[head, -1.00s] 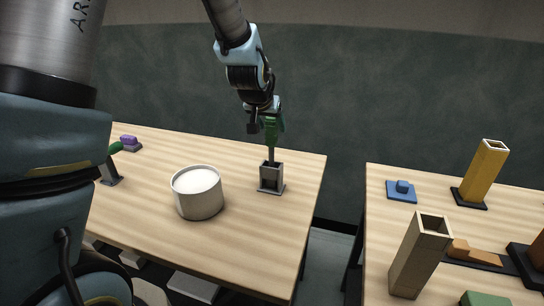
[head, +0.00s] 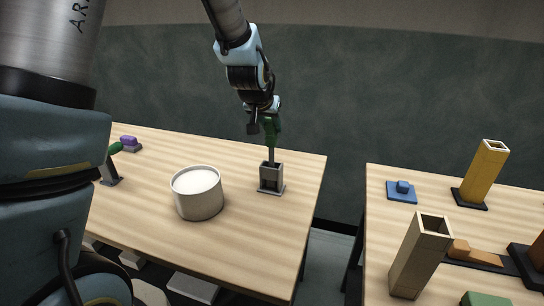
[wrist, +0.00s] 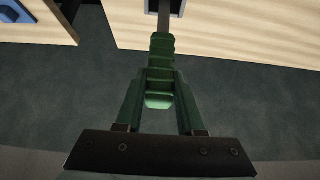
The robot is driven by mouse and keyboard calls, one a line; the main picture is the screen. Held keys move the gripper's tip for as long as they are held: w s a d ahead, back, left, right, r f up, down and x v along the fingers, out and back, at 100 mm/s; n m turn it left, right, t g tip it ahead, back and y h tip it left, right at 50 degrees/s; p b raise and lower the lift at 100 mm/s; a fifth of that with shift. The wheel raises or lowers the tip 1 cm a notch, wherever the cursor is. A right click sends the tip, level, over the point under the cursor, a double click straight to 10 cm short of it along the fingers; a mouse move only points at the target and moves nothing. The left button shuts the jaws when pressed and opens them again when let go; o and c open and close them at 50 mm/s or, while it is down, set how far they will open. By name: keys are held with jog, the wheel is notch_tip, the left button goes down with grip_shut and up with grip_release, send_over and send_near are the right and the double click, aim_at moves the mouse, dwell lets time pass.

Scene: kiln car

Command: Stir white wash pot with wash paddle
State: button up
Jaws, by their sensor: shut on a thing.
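The white wash pot (head: 198,202) is a round, pale pot filled with white, standing on the left table in the head view. The wash paddle (head: 271,156) stands upright, its grey shaft going down into a grey square holder (head: 272,186) to the right of the pot. The holder hides its lower end. My gripper (head: 271,132) is above the holder, shut on the paddle's green handle. In the wrist view the green handle (wrist: 161,50) lies between the fingers, with the shaft running on to the holder at the top edge.
Another green-handled thing (head: 114,149) and a purple block (head: 129,142) are at the far left. The table between pot and holder is clear. Across a gap, the right table bears a blue piece (head: 401,190), a yellow tube (head: 483,172) and a tan tube (head: 419,258).

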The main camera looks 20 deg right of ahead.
grip_shut()
jog(key=shift+r, duration=0.1)
jog(key=shift+r+p, duration=0.7)
jog(key=shift+r, duration=0.25)
dwell(0.6)
jog(key=shift+r+p, duration=0.55)
jog(key=shift+r, duration=0.6)
jog(key=shift+r+p, duration=0.6)
jog(key=shift+r, duration=0.25)
dwell(0.6)
